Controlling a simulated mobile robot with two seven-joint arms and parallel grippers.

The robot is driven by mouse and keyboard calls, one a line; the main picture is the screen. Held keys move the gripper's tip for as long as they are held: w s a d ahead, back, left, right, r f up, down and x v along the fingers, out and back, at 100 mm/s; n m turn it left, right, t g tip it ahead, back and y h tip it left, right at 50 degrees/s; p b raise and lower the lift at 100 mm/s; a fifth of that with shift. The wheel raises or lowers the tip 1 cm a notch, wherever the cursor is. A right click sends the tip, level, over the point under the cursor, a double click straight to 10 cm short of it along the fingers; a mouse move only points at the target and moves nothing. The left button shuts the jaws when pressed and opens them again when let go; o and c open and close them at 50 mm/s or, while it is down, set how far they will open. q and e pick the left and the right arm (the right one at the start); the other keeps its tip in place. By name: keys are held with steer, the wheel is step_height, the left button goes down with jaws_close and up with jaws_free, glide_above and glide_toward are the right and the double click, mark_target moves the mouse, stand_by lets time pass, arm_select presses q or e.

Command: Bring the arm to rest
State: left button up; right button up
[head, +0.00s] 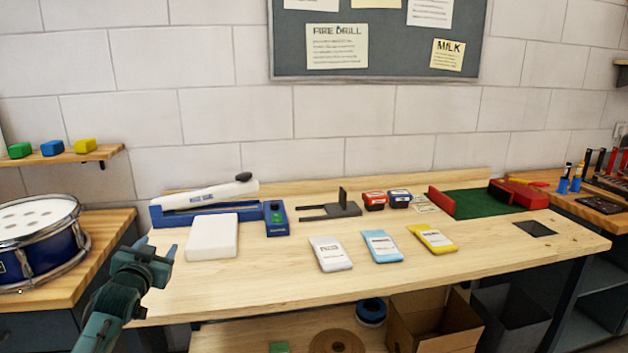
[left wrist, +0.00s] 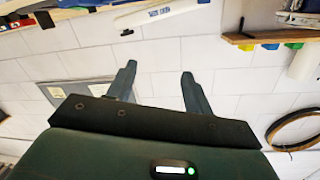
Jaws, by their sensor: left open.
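My left arm comes into the head view at the lower left. Its green and dark gripper (head: 156,247) is raised at the bench's left front corner, left of a white block (head: 212,237). In the left wrist view, the two fingers of this gripper (left wrist: 158,76) stand apart with nothing between them, and the wall shows behind. The gripper appears apart from the bench and its objects. My right gripper is in neither view.
The wooden bench (head: 390,275) holds a long stapler-like tool (head: 205,197), white, blue and yellow packets (head: 432,238) and a green mat (head: 480,204). A blue drum (head: 45,245) stands at left. An open cardboard box (head: 435,322) sits below. The bench's front strip is clear.

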arm_select(q)
steer(key=s+d+f+g+h, duration=0.1)
steer(key=s+d+f+g, duration=0.1)
steer(key=s+d+f, duration=0.45)
steer(key=s+d+f+m+g+h, duration=0.15)
steer(key=s+d+f, duration=0.25)
steer(key=s+f, duration=0.55)
steer(key=s+d+f+n+g+h, duration=0.1)
steer(key=s+d+f+h, duration=0.1)
steer(key=s+d+f, duration=0.5)
steer(key=s+d+f+g, duration=0.1)
steer(key=s, duration=0.7)
steer(key=s+d+f+g, duration=0.1)
steer(key=s+d, duration=0.1)
steer(key=s, duration=0.6)
steer(key=shift+d+f+h, duration=0.2)
steer(key=shift+f+h, duration=0.05)
steer(key=shift+h, duration=0.1)
